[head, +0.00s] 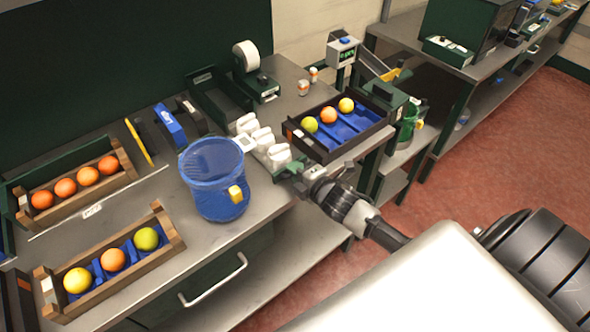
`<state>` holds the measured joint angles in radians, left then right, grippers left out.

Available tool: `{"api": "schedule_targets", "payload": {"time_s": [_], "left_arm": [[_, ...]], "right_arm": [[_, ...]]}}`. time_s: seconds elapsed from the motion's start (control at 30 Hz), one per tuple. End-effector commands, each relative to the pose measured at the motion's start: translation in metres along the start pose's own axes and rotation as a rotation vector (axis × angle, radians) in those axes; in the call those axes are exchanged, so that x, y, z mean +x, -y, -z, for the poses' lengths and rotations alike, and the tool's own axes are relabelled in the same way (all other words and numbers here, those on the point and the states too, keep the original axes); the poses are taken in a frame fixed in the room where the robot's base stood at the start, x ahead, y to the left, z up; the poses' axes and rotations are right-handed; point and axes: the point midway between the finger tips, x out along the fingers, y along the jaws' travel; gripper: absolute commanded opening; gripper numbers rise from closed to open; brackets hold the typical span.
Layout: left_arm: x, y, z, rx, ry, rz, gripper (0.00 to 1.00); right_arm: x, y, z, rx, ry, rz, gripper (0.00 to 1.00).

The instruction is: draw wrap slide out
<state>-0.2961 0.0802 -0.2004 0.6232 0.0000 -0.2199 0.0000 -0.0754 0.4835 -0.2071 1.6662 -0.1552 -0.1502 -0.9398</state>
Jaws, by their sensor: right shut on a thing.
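The wrap slide (286,173) shows as a narrow green piece at the table's front edge, with white wrapped bundles (262,137) in a row behind it. My right gripper (300,174) comes in from the lower right and is shut on the front end of the wrap slide. The fingertips are small and partly hidden against the green piece. How far the slide stands out from the table is hard to tell. My left gripper is not in view.
A blue bucket (208,187) stands just left of the slide. A dark tray with blue lining (346,148) holds fruit just right of it. Wooden crates of fruit (172,228) stand at left. A drawer handle (215,283) is below the tabletop.

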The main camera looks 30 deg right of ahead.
Motion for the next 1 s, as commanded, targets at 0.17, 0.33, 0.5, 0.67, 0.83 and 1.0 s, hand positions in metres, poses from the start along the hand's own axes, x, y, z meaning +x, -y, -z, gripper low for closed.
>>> {"api": "schedule_targets", "payload": {"time_s": [0.17, 0.33, 0.5, 0.67, 0.83, 1.0], "left_arm": [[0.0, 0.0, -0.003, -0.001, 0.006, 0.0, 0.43], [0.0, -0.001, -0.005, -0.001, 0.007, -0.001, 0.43], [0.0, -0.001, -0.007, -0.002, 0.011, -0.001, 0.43], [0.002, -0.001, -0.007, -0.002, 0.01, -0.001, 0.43], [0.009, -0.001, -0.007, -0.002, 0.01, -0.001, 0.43], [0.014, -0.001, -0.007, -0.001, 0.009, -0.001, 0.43]], "right_arm": [[-0.001, 0.004, 0.001, 0.001, -0.001, 0.009, 0.25], [-0.001, 0.003, 0.001, 0.0, -0.001, 0.007, 0.39], [-0.001, 0.002, 0.001, 0.0, 0.0, 0.005, 0.39], [-0.011, 0.004, 0.0, 0.0, 0.0, 0.006, 0.39], [-0.041, 0.006, 0.0, 0.0, -0.001, 0.008, 0.39], [-0.075, 0.005, 0.0, -0.001, 0.0, 0.008, 0.39]]}}
